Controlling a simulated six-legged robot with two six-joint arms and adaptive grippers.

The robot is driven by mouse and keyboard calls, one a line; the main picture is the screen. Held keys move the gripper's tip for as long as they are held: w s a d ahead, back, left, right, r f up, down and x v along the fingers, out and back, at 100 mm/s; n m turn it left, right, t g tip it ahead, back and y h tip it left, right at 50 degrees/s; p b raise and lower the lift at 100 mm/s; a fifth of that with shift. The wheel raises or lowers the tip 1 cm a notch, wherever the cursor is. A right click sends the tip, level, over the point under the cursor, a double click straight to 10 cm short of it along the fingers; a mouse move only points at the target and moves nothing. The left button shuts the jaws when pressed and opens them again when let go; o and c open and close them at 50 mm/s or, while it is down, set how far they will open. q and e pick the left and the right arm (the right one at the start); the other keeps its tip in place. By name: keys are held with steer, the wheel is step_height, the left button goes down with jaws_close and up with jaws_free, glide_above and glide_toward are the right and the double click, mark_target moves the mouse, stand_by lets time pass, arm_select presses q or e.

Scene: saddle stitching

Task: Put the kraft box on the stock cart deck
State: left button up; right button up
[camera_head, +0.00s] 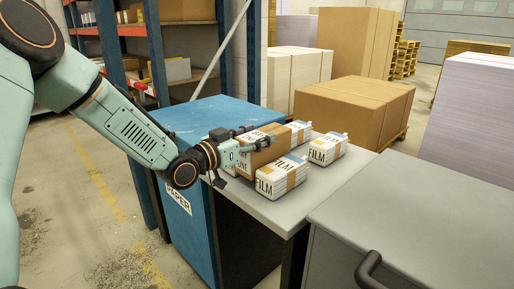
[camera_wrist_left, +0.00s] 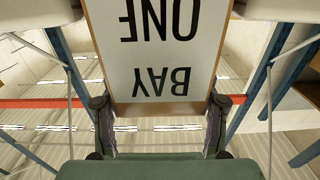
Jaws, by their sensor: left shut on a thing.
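My left gripper (camera_head: 250,142) is shut on the kraft box (camera_head: 268,157), a brown carton with a white printed label. In the left wrist view the kraft box (camera_wrist_left: 164,106) fills the top middle, its label reading "BAY ONE" upside down between the two fingers of the gripper (camera_wrist_left: 160,125). In the head view the box is among the white "FILM" packs, over the light grey top (camera_head: 240,196). I cannot tell whether it touches that top. Which surface is the stock cart deck is not clear. My right gripper is out of view.
Several white FILM packs (camera_head: 281,178) with brown bands stand close around the box. A blue cabinet marked "PAPER" (camera_head: 200,119) stands to the left. A grey unit (camera_head: 430,220) with a black handle is at the lower right, its top clear. Large cartons (camera_head: 352,104) stand behind.

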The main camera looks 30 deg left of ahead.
arm_select(q)
steer(key=f, duration=0.1)
steer(key=w+f, duration=0.1)
steer(key=f, duration=0.1)
steer(key=shift+b, duration=0.35)
steer(key=shift+s+r, duration=0.3)
steer(key=shift+f, duration=0.1)
steer(key=o, duration=1.3)
steer(key=shift+f, duration=0.2)
steer(key=shift+o, duration=0.6)
steer(key=shift+w+d, duration=0.1)
steer(key=shift+o, duration=1.3)
steer(key=shift+r, duration=0.1)
